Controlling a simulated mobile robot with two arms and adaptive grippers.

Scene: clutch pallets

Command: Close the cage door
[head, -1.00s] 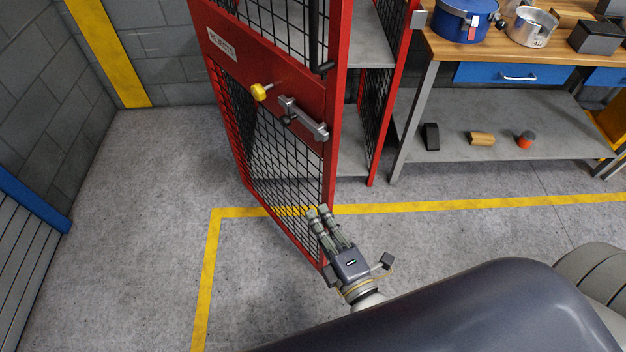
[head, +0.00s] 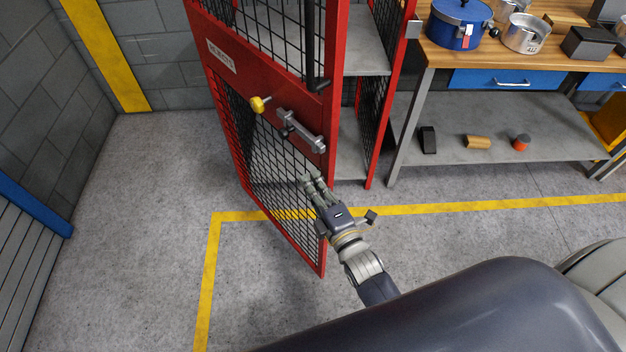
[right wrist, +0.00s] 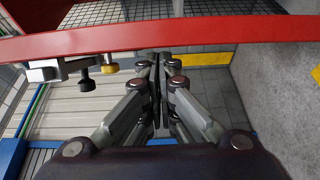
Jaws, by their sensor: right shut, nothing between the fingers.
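The cage door (head: 262,72) is a red frame with black wire mesh, standing open with the cage shelves showing to its right. It carries a grey latch (head: 301,131) and a yellow knob (head: 260,104). My right gripper (head: 312,178) is shut and empty, and overlaps the lower mesh near the door's near edge. In the right wrist view, the fingertips (right wrist: 157,62) are together just below the door's red edge (right wrist: 150,38); I cannot tell if they touch. The latch (right wrist: 48,70) and yellow knob (right wrist: 110,67) show at left there. My left gripper is not in view.
A workbench (head: 436,50) with a blue pot (head: 458,26) and other items stands to the right of the cage. A blue-edged slatted object (head: 30,205) is at the left.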

